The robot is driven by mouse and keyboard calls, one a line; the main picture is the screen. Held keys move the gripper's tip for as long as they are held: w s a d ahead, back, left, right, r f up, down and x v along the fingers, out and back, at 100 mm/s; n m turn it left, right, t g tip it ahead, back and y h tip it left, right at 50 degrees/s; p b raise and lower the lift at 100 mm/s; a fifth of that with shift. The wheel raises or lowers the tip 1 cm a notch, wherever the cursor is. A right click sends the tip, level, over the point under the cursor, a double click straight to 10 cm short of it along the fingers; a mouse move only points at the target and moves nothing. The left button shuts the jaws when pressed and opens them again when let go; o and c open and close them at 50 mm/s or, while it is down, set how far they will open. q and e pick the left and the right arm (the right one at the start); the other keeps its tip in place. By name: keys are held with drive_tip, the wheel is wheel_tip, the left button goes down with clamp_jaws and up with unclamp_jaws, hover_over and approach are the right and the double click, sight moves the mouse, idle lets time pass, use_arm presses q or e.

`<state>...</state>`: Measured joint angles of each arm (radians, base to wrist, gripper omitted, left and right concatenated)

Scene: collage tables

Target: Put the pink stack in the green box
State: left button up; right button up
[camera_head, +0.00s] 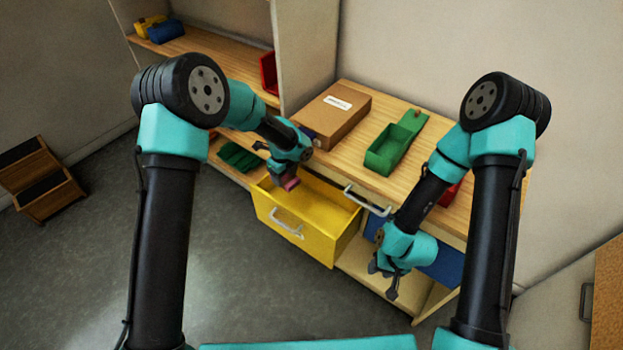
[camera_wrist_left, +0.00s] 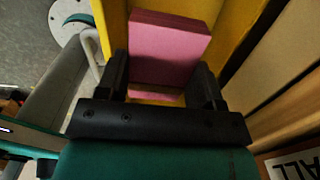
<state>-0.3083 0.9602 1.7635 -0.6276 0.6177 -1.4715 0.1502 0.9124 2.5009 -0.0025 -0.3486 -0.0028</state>
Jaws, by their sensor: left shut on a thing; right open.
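The pink stack (camera_wrist_left: 165,50) is between the fingers of my left gripper (camera_wrist_left: 162,85), which is shut on it. In the head view the pink stack (camera_head: 291,184) shows small below my left gripper (camera_head: 283,174), over the open yellow drawer (camera_head: 335,232). The green box (camera_head: 382,160) lies on the wooden tabletop, right of the drawer and apart from the stack. Its near part is an open compartment. My right gripper (camera_head: 385,278) is open and empty, low in front of the blue drawer (camera_head: 440,262).
A cardboard box (camera_head: 325,118) stands on the tabletop left of the green box. A red object (camera_head: 449,194) is partly hidden behind my right arm. The shelf at the back left holds blue (camera_head: 166,31) and yellow (camera_head: 149,24) items. Another green container (camera_head: 238,156) sits lower, left of the drawer.

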use_arm(q)
drive_tip(key=s+a+r+m, duration=0.1)
drive_tip(key=a+r+m, duration=0.1)
drive_tip(key=a+r, duration=0.5)
drive_tip(key=s+a+r+m, duration=0.1)
drive_tip(key=a+r, duration=0.6)
drive_tip(key=a, duration=0.7)
drive_tip(key=s+a+r+m, duration=0.1)
drive_tip(key=a+r+m, duration=0.2)
drive_tip(key=a+r, duration=0.5)
drive_tip(key=a, duration=0.3)
drive_tip(key=shift+w+d, duration=0.15)
